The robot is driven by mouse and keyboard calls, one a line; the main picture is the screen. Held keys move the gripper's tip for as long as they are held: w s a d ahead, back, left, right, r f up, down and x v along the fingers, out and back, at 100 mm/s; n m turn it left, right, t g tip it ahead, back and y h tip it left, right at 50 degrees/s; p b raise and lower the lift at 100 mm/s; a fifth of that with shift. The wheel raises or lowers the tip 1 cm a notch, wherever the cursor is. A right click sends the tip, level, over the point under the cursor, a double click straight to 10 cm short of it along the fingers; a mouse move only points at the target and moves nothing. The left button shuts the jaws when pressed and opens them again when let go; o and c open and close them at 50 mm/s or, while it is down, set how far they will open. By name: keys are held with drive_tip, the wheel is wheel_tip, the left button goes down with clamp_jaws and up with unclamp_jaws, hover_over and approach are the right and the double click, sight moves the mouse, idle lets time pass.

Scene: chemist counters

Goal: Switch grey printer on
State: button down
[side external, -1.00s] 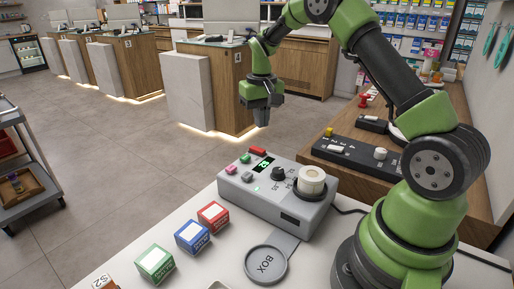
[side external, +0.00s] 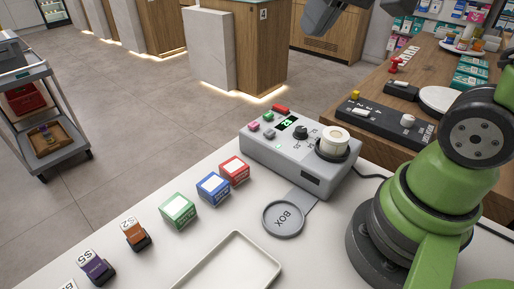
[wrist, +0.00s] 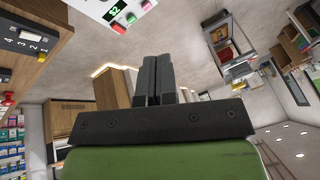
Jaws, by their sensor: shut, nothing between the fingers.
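The grey printer (side external: 268,153) stands on the white counter in the side view, left of my arm's base. Its small display (side external: 287,124) is lit with green characters. Red (side external: 281,109), green (side external: 268,116), pink (side external: 253,126) and grey (side external: 269,134) buttons sit around it, with a dark knob (side external: 300,133) and a white roll (side external: 334,140) to the right. A small green light glows on the panel. My gripper (wrist: 153,80) is shut and empty in the wrist view. In the side view it is cut off by the top edge, above and apart from the printer.
A round BOX pad (side external: 284,219) is in front of the printer. Red, blue and green boxes (side external: 178,211) and smaller coloured blocks line the counter. A white tray (side external: 235,268) lies at the front. A black button panel (side external: 383,125) is on the wooden counter behind. A cart stands left.

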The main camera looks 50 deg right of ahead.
drive_tip(key=s+a+t+y, duration=0.1)
drive_tip(key=s+a+t, duration=0.1)
drive_tip(key=s, duration=0.6)
drive_tip(key=shift+s+a+f+n, duration=0.15)
drive_tip(key=shift+a+f+n, duration=0.2)
drive_tip(key=shift+a, duration=0.35)
drive_tip(key=w+d+r+m+g+h, duration=0.1)
drive_tip(key=w+d+m+g, duration=0.15)
drive_tip(key=w, duration=0.45)
drive_tip(key=w+d+r+m+g, duration=0.1)
drive_tip(key=w+d+m, duration=0.3)
drive_tip(key=w, duration=0.3)
drive_tip(key=w+d+f+m+g+h, duration=0.1)
drive_tip(key=w+d+f+m+g, duration=0.2)
drive_tip(key=w+d+f+m, duration=0.4)
drive_tip(key=w+d+f, duration=0.3)
drive_tip(key=shift+d+f+m+g, duration=0.3)
drive_tip(key=shift+d+f+g, duration=0.05)
drive_tip(key=shift+d, duration=0.05)
